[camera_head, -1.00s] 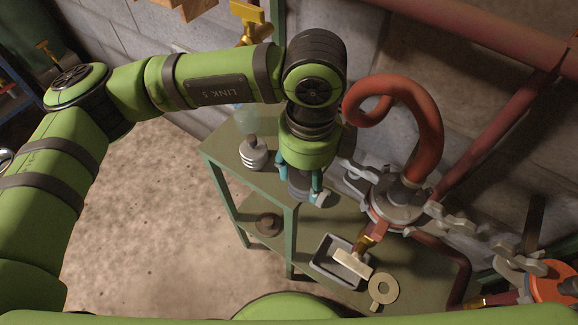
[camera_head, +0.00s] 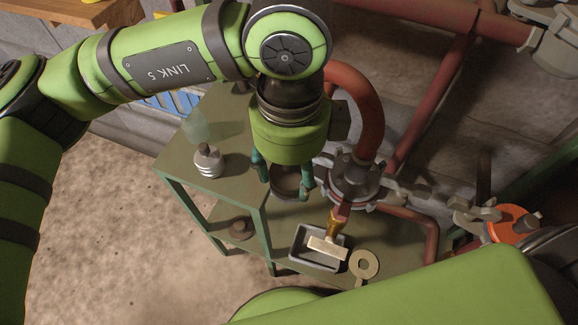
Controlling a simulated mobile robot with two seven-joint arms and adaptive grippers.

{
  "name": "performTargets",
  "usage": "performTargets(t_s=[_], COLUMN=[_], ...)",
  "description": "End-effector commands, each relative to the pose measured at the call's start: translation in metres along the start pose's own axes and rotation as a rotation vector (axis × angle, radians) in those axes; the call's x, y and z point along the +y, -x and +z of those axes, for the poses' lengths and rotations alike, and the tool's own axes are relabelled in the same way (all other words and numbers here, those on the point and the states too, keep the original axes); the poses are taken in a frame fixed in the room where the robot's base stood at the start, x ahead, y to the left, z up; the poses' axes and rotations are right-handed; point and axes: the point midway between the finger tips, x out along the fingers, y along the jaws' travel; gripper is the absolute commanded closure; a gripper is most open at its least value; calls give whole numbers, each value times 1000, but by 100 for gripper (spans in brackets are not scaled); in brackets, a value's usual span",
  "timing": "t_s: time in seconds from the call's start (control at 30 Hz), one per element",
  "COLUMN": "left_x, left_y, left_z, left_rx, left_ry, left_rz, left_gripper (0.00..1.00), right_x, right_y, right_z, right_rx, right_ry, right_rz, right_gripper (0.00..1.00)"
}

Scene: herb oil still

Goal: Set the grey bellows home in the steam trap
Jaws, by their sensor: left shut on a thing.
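A silver-grey ribbed piece with a narrow top, which looks like the grey bellows (camera_head: 208,162), stands upright on the upper table top at the left. My left gripper (camera_head: 284,178) points down to its right, apart from it. Its teal fingers are shut on a dark grey round piece (camera_head: 287,188), partly hidden by the gripper. I cannot tell whether this piece touches the table. The steam trap is not clear to me; a grey flanged fitting (camera_head: 352,180) with a red pipe stands just right of the gripper. My right gripper is not in view.
A grey tray (camera_head: 297,258) with a brass-handled tool (camera_head: 328,243) and a flat ring (camera_head: 364,264) lie in front of the fitting. A dark round piece (camera_head: 240,228) is on the lower shelf. An orange fitting (camera_head: 510,222) is at right. Red pipes run behind.

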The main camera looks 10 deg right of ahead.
Motion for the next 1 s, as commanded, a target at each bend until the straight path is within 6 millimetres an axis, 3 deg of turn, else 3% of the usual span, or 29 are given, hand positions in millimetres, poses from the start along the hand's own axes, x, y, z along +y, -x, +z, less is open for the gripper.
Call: performTargets(t_s=[0.6, 1.0], left_x=[0, 0], left_y=[37, 39], left_z=[0, 0], left_rx=[0, 0], left_ry=[0, -4], left_rz=[0, 0], left_gripper=[80, 80], right_x=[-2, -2], right_y=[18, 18], right_z=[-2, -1], right_rx=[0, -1], right_ry=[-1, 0], right_rz=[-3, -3], right_gripper=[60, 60])
